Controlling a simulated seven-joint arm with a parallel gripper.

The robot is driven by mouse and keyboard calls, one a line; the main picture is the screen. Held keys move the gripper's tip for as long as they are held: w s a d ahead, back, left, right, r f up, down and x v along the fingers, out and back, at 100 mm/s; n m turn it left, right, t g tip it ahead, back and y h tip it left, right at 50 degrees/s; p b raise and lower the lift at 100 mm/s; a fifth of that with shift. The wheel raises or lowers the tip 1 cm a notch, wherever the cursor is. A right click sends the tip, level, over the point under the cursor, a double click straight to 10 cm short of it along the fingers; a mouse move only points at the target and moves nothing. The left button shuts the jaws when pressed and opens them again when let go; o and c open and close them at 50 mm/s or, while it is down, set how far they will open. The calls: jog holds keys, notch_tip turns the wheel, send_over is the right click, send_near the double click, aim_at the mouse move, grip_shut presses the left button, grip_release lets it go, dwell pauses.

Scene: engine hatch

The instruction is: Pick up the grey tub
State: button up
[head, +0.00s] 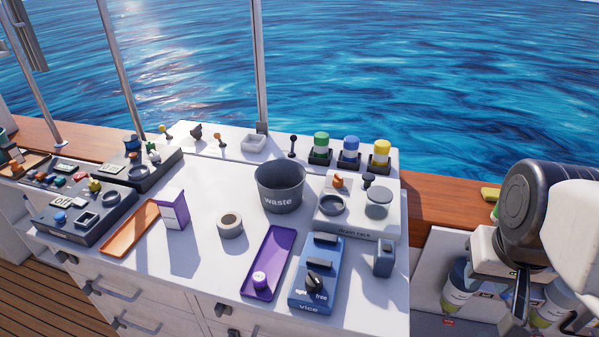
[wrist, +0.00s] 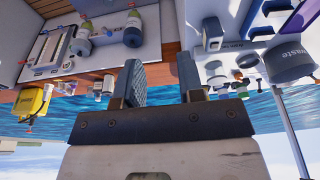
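A round grey tub with a flat grey top (head: 378,203) stands on the right of the drain rack (head: 355,232) in the head view. I cannot clearly make it out in the wrist view. A larger dark grey bin marked "waste" (head: 279,190) stands left of the rack; it also shows in the wrist view (wrist: 289,62). My gripper (head: 545,312) is off to the right of the worktop, apart from the tub. In the wrist view my gripper (wrist: 161,85) has its two fingers apart with nothing between them.
A blue vice (head: 317,275) and a small grey-blue box (head: 384,257) stand in front of the rack. Green, blue and yellow capped jars (head: 350,150) line the back edge. A purple tray (head: 268,262) and tape roll (head: 230,225) lie left. Bottles (head: 458,290) stand below my gripper.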

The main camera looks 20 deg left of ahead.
jog(key=w+a+r+n+g, duration=0.1)
jog(key=w+a+r+n, duration=0.1)
jog(key=w+a, duration=0.35)
jog(key=w+a+r+n, duration=0.1)
jog(key=w+a+n, duration=0.15)
jog(key=w, duration=0.65)
jog(key=n+g, duration=0.3)
jog(key=n, duration=1)
send_over(288, 163)
jog(key=f, duration=1.4)
jog(key=shift+d, duration=0.3)
jog(key=shift+w+a+f, duration=0.1)
jog(key=shift+a+f, duration=0.2)
jog(key=shift+a, duration=0.05)
jog(key=shift+f, duration=1.3)
